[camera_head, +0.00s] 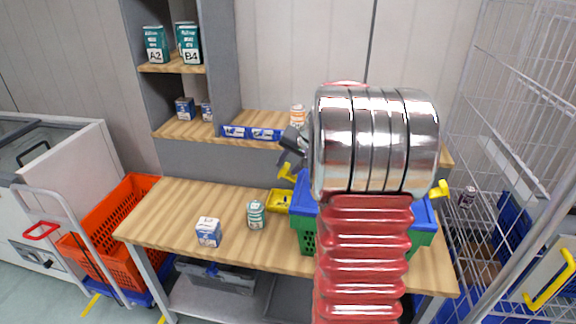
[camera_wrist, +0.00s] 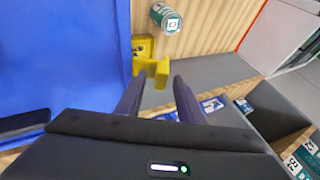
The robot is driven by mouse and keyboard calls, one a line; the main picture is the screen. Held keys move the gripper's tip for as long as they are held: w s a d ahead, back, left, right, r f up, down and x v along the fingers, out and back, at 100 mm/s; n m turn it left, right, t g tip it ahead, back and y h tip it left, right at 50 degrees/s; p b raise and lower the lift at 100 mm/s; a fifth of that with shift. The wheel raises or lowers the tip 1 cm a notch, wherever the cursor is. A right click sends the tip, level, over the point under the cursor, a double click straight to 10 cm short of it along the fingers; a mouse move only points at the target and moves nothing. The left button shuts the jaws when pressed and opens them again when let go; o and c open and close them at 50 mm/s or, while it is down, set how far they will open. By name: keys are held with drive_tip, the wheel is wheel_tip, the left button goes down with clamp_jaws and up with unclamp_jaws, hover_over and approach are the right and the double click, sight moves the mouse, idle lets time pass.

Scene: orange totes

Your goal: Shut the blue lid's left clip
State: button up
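The blue lid (camera_head: 303,195) sits on a green crate (camera_head: 307,232) on the wooden table, largely hidden behind my arm. The left yellow clip (camera_head: 286,172) sticks outward and up from the lid's left edge. In the wrist view the blue lid (camera_wrist: 62,60) fills the left side, and the clip (camera_wrist: 153,68) juts out from its edge. My gripper (camera_wrist: 158,84) is open and empty, its two dark fingers just short of the clip. I cannot tell whether they touch it. In the head view my gripper (camera_head: 290,145) is partly hidden by my arm.
A yellow tray (camera_head: 277,207) lies left of the crate, with a can (camera_head: 256,214) and a carton (camera_head: 208,232) farther left. The right yellow clip (camera_head: 440,189) also sticks out. A shelf (camera_head: 180,130) stands behind; a wire cage (camera_head: 510,130) is at right.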

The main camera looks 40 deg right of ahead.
drive_tip(key=shift+c, duration=0.4)
clamp_jaws()
drive_tip(key=shift+a, duration=0.25)
drive_tip(key=shift+d, duration=0.2)
